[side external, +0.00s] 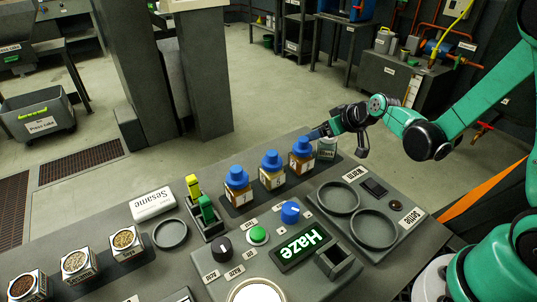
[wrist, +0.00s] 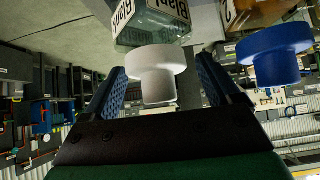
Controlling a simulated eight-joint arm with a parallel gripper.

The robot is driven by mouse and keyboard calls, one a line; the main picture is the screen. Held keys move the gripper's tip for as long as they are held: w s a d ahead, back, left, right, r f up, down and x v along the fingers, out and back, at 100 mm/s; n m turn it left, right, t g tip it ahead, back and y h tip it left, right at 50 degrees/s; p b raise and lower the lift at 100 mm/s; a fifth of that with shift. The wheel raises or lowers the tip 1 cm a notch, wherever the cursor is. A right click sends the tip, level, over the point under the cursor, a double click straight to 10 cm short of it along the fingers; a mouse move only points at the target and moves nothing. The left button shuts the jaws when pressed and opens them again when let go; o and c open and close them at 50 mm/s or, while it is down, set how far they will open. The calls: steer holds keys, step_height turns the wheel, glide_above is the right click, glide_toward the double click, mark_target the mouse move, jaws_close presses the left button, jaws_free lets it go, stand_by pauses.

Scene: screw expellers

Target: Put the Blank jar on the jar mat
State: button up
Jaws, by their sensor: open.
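The Blank jar (wrist: 150,32) has a clear body, a "Blank" label and a white stopper. In the side view the Blank jar (side external: 327,153) stands at the far end of the jar row, partly hidden by my gripper (side external: 340,143). In the wrist view my gripper (wrist: 160,80) is open, with blue finger pads on either side of the white stopper. Gaps seem to show beside the stopper; contact is unclear. I cannot tell which surface is the jar mat.
Several blue-stoppered jars stand beside the Blank jar, the nearest being jar (side external: 302,155). A control panel with a green "Haze" display (side external: 301,246) and two round rings, one of them ring (side external: 338,198), lies in front.

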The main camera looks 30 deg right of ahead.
steer(key=shift+v, duration=6)
steer(key=s+a+g, duration=0.2)
steer(key=s+a, duration=0.2)
steer(key=a, duration=0.3)
steer(key=shift+a+r, duration=0.25)
steer(key=shift+r, duration=0.1)
